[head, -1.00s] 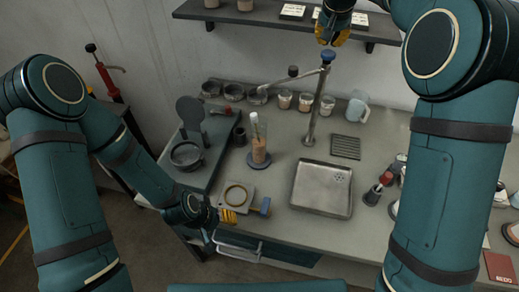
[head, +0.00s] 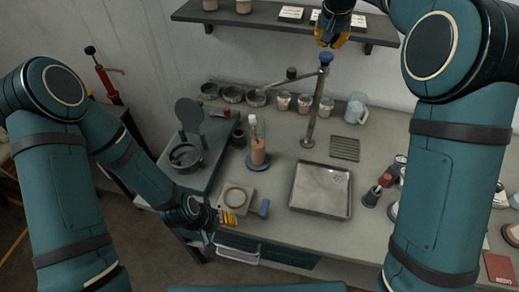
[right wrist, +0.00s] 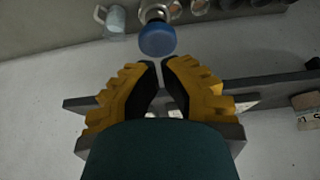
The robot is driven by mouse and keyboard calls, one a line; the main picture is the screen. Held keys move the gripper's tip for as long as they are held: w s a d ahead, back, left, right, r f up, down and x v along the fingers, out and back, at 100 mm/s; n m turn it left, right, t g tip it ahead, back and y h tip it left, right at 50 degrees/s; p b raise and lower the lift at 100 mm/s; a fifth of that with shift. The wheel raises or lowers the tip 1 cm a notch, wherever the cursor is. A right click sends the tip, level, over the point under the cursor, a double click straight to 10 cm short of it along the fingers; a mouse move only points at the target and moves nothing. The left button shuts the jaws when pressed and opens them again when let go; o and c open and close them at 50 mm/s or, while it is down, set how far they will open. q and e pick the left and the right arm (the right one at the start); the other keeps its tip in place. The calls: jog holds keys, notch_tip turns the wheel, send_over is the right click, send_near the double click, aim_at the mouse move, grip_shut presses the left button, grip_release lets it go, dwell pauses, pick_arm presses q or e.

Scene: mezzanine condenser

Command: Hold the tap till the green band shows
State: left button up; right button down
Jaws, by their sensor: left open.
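The tap is a metal post (head: 312,110) with a blue knob (head: 325,58) on top and a thin spout reaching left. A clear bottle (head: 257,145) with brownish contents stands upright below the spout's end. No green band can be made out. My right gripper (head: 333,37) is just above the blue knob. In the right wrist view its yellow fingertips (right wrist: 160,63) are close together, just short of the knob (right wrist: 157,39), with a narrow gap and nothing seen between them.
A metal tray (head: 321,190) lies right of the bottle, with a dark grille (head: 345,148) behind it. Cups and a jug (head: 356,108) stand along the wall. A shelf (head: 283,23) runs close to my right gripper. A red-topped object (head: 384,181) stands at right.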

aim_at(327, 55)
jog(key=shift+f+b, duration=0.3)
jog(key=shift+f, duration=0.1)
jog(key=shift+f, duration=0.35)
jog(key=shift+f+b, duration=1.1)
jog(key=shift+f, duration=0.2)
dwell(4.4)
notch_tip(327, 55, up, 4)
jog(key=p, duration=0.3)
jog(key=shift+f, duration=0.2)
jog(key=shift+r+p, duration=0.6)
jog(key=shift+r, duration=0.65)
